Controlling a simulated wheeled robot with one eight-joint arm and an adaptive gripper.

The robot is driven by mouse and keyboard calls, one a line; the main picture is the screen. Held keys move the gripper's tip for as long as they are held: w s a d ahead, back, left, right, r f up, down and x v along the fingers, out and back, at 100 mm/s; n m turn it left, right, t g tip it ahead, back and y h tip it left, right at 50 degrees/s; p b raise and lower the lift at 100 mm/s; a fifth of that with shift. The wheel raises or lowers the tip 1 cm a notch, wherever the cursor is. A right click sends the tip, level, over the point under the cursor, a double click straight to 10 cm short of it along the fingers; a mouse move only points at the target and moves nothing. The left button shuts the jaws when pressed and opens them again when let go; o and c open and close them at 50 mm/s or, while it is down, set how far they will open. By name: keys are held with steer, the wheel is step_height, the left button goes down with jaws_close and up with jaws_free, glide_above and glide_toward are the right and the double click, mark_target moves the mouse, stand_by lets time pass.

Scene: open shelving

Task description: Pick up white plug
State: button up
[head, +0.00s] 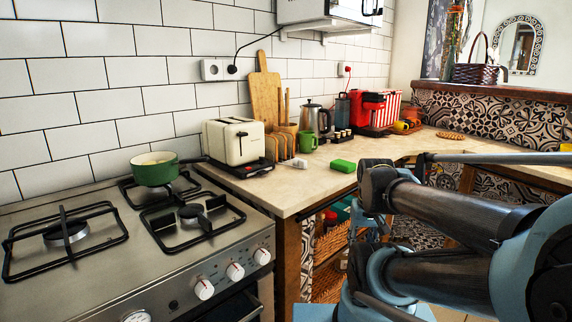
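A small white object (300,163), which looks like the white plug, lies on the countertop between the toaster and a green block. It is too small to make out its prongs. My arm comes in from the right and bends in front of the counter's edge. What seems to be my gripper (367,228) is below the bend, beyond the counter's front edge, to the right of and nearer than the white object. It is apart from that object. Its fingers are too small and partly hidden by my arm links to tell open from shut.
A white toaster (233,142) stands left of the white object, and a green block (343,166) lies to its right. Wooden racks, a green mug (307,142) and a kettle stand behind. A gas stove (130,235) with a green pot (155,170) is at left.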

steer(key=shift+w+a, duration=0.25)
steer(key=shift+a, duration=0.1)
steer(key=shift+o, duration=0.3)
steer(key=o, duration=0.4)
steer(key=shift+s+r, duration=0.2)
step_height(320, 180, up, 29)
steer(key=n+g, duration=0.2)
steer(key=n, duration=0.7)
glide_above(303, 160)
step_height(303, 160, down, 16)
steer(key=shift+w, duration=0.15)
